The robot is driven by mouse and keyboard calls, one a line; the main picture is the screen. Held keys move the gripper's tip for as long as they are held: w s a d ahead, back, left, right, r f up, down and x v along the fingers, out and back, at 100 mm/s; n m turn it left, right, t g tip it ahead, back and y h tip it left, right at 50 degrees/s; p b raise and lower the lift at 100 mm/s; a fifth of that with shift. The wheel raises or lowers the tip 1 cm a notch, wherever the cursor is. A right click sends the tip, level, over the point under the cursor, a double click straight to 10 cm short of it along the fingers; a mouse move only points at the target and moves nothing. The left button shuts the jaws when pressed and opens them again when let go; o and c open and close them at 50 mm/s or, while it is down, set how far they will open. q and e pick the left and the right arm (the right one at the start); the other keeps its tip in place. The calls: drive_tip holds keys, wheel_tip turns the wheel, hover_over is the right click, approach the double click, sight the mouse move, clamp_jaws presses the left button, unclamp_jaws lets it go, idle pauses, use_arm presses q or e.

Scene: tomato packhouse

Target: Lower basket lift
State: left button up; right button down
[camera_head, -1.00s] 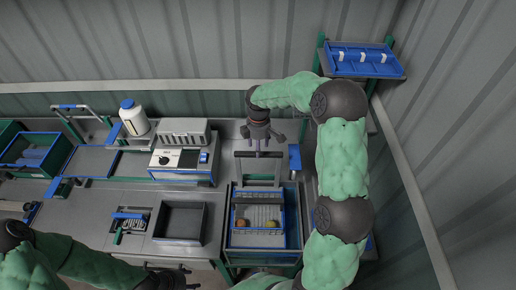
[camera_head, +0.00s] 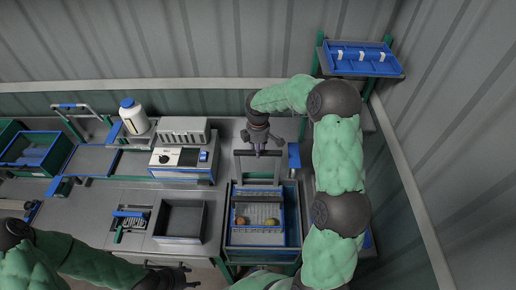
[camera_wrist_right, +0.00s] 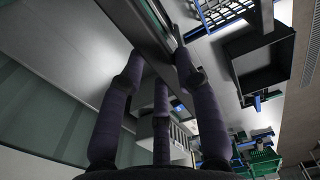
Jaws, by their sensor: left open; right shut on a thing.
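The basket lift stands at centre right. Its grey upright handle frame (camera_head: 240,168) rises behind a blue-edged tank (camera_head: 293,215). The wire basket (camera_head: 258,212) hangs inside the tank's outline, with an orange and a yellow-green fruit in it; its depth is hard to judge. My right gripper (camera_head: 258,152) is shut on the top bar of the handle frame. My left gripper (camera_head: 175,277) is open and empty at the bottom edge.
A grey open bin (camera_head: 181,222) stands left of the tank. A control box with a knob (camera_head: 182,160) and a white bottle with a blue cap (camera_head: 134,118) stand behind. A blue rack (camera_head: 362,60) is at the upper right. My right arm passes beside the tank.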

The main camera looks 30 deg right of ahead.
wheel_tip(320, 180, down, 18)
drive_tip(key=b, duration=1.1)
drive_tip(key=shift+f, duration=0.25)
drive_tip(key=shift+s+a+f, duration=0.1)
drive_tip(key=shift+s+f, duration=0.05)
drive_tip(key=shift+f, duration=0.05)
drive_tip(key=c, duration=0.9)
unclamp_jaws()
drive_tip(key=shift+f, duration=0.1)
drive_tip(key=shift+w, duration=0.2)
drive_tip(key=shift+r, duration=0.2)
